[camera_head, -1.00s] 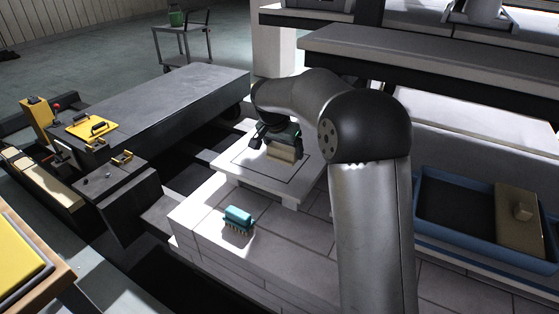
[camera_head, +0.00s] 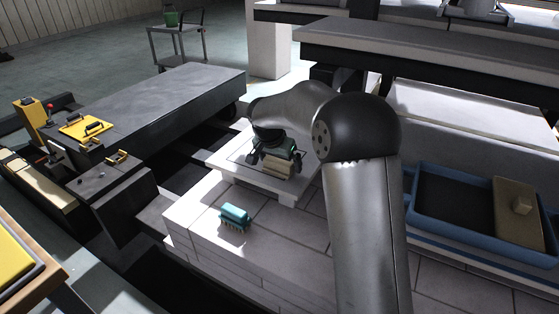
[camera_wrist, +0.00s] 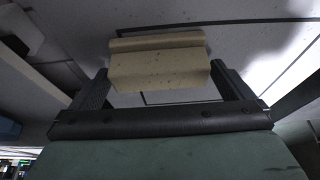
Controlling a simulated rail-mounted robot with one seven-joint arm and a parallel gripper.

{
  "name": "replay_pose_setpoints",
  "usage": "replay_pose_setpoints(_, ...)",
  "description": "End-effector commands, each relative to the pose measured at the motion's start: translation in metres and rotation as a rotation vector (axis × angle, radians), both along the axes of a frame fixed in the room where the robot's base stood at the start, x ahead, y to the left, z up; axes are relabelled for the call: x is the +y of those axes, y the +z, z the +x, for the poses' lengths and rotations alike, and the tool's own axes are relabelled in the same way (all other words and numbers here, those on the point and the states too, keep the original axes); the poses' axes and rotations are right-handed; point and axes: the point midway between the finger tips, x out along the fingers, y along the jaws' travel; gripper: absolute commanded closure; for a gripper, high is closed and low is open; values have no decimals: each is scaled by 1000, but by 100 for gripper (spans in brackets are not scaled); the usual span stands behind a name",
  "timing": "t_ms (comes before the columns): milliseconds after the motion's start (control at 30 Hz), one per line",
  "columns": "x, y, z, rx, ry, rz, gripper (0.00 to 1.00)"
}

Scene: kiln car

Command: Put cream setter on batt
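The cream setter (camera_head: 278,167) is a small stepped block. My gripper (camera_head: 275,157) is over the right part of the white batt (camera_head: 234,171), with its fingers at both ends of the setter. In the wrist view the setter (camera_wrist: 160,64) sits between the two dark fingertips of the gripper (camera_wrist: 160,72), which appear to meet its sides. The setter is low over the batt, towards its front right; I cannot tell whether it touches. The batt has a dark outline, partly hidden by my gripper and the setter.
A teal brush (camera_head: 235,217) lies on the pale block deck in front of the batt. A blue tray (camera_head: 428,222) with a tan lidded piece (camera_head: 517,212) is at the right. A shelf (camera_head: 400,52) hangs above the back right. A dark bench (camera_head: 170,98) stands at the left.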

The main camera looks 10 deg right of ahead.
Motion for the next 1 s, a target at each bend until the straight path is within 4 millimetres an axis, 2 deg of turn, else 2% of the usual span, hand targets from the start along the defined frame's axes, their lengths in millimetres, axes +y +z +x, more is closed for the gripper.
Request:
replay_pose_setpoints(167,0,7,0,-1,0,-1,0)
replay_pose_setpoints(267,4,19,-4,-2,0,-1,0)
replay_pose_setpoints(500,16,68,-19,-3,1,0,0)
replay_pose_setpoints(700,25,100,-30,-2,0,-1,0)
replay_pose_setpoints(833,28,111,-34,-1,0,-1,0)
replay_pose_setpoints(1000,29,114,-36,0,0,0,0)
